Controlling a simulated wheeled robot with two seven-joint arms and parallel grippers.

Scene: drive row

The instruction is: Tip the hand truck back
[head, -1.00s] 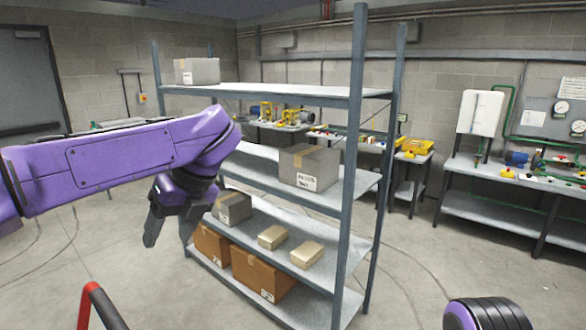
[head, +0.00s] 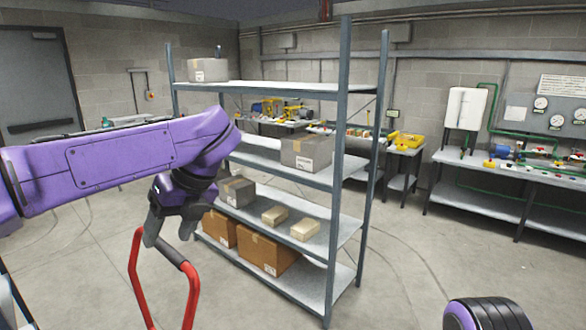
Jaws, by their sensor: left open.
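The hand truck's red handle (head: 190,291) shows at the lower left in the head view, a red loop with a dark grip (head: 165,248) across its top. The rest of the hand truck is below the picture. My left gripper (head: 168,238) is open, its fingers pointing down right at the top of the handle. It overlaps the grip in the picture; I cannot tell whether it touches. A purple and black part of my right arm shows at the bottom right, and its gripper is out of view.
A grey metal shelf unit (head: 337,200) with cardboard boxes (head: 267,253) stands just beyond the handle. Workbenches (head: 490,203) line the back and right walls. Concrete floor (head: 425,270) is clear to the right of the shelves.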

